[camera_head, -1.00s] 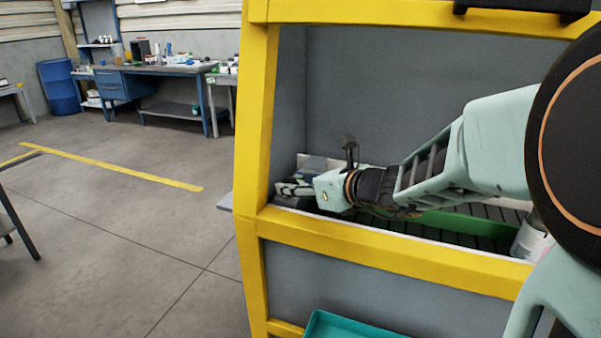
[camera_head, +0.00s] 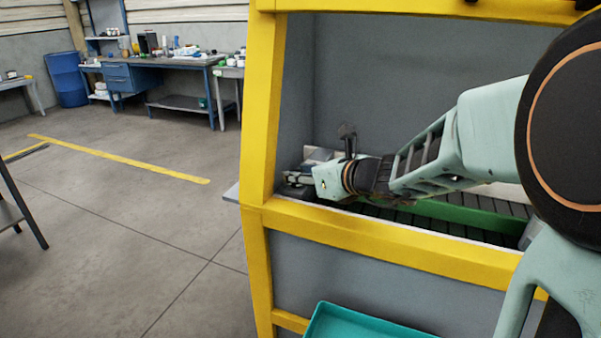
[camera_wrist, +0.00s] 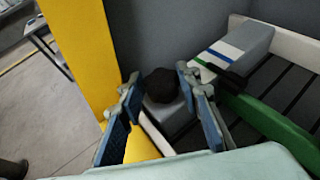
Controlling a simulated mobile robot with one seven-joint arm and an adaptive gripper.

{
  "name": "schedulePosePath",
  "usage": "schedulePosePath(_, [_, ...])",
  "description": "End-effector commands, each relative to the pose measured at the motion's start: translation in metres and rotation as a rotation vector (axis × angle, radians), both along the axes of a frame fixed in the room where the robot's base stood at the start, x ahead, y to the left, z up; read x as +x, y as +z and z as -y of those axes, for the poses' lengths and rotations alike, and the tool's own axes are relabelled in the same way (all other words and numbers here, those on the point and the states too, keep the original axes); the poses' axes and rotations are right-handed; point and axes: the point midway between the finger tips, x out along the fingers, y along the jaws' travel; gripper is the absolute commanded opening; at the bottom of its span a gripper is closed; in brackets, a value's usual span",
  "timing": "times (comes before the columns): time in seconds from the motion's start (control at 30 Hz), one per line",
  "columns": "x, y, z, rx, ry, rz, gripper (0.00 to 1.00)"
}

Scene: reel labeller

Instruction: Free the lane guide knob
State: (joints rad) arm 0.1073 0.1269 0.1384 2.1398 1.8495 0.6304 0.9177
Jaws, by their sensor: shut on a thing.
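The dark, rounded lane guide knob (camera_wrist: 160,85) sits on a grey block in the wrist view. My gripper (camera_wrist: 163,104) has one blue-padded finger on each side of the knob and is shut on it. The green lane guide (camera_wrist: 272,127) runs along the dark slatted bed to the right of the knob. In the head view my gripper (camera_head: 300,180) reaches into the left end of the yellow-framed bay; the knob is hidden there. The green guide also shows in the head view (camera_head: 470,212), behind my arm.
The yellow frame post (camera_head: 262,110) stands close to the left of my gripper, and a yellow rail (camera_head: 400,245) crosses in front. A grey block with white, blue and green stripes (camera_wrist: 225,58) lies on the bed. A teal tray (camera_head: 360,322) is below. Floor at left is open.

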Motion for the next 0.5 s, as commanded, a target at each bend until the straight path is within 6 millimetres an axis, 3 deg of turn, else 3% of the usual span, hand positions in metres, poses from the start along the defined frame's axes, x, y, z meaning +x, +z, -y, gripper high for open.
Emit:
schedulePosePath(0.27, [0.0013,0.0019,0.002,0.0,0.057,-0.003,0.07])
schedulePosePath(0.5, [0.004,0.0047,0.0045,0.001,0.215,-0.004,0.07])
